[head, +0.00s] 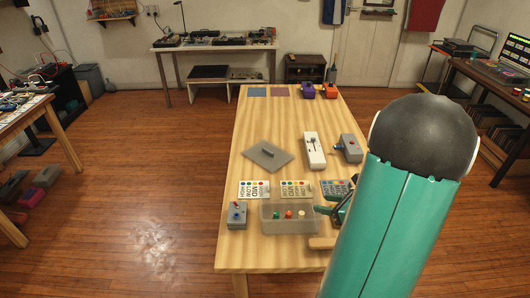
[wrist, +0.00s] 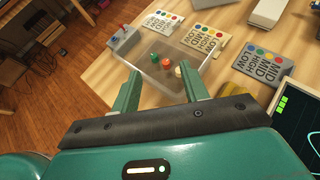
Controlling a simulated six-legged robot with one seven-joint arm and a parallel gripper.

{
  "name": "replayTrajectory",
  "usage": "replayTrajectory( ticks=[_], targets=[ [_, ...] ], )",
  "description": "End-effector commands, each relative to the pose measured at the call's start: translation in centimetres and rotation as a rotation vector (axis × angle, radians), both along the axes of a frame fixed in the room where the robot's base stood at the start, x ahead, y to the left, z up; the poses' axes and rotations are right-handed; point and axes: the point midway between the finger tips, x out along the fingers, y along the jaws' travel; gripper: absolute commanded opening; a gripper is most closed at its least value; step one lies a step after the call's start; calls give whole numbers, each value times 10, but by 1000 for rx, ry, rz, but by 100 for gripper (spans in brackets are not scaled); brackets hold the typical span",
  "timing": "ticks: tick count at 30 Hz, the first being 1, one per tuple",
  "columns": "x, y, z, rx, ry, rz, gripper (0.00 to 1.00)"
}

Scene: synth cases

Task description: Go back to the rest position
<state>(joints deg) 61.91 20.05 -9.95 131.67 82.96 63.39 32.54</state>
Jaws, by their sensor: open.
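My gripper (wrist: 160,88) is open, with its two green fingers well apart and nothing between them. In the wrist view the fingers point at the near side of a shallow grey see-through tray (wrist: 150,75). The tray holds a green, a red and a white knob. In the head view my gripper (head: 338,211) shows only in part at the right end of the tray (head: 275,225), because my arm covers the rest. I cannot tell whether the fingertips touch the tray. My arm reaches forward over the right side of the wooden table (head: 255,258).
A grey plate (head: 268,155), a white switch box (head: 314,150) and a grey box (head: 349,148) stand farther back. The floor at left is clear.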

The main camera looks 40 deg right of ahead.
Motion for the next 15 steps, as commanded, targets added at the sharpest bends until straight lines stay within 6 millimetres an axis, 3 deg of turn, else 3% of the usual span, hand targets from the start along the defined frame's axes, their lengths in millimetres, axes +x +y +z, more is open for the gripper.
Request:
replayTrajectory(
  ticks=[8,11,15],
  targets=[
    [7,10,6,-28,2,49,45],
    [21,40,21,-108,10,189,45],
    [41,108,51,-308,20,513,45]
  ],
)
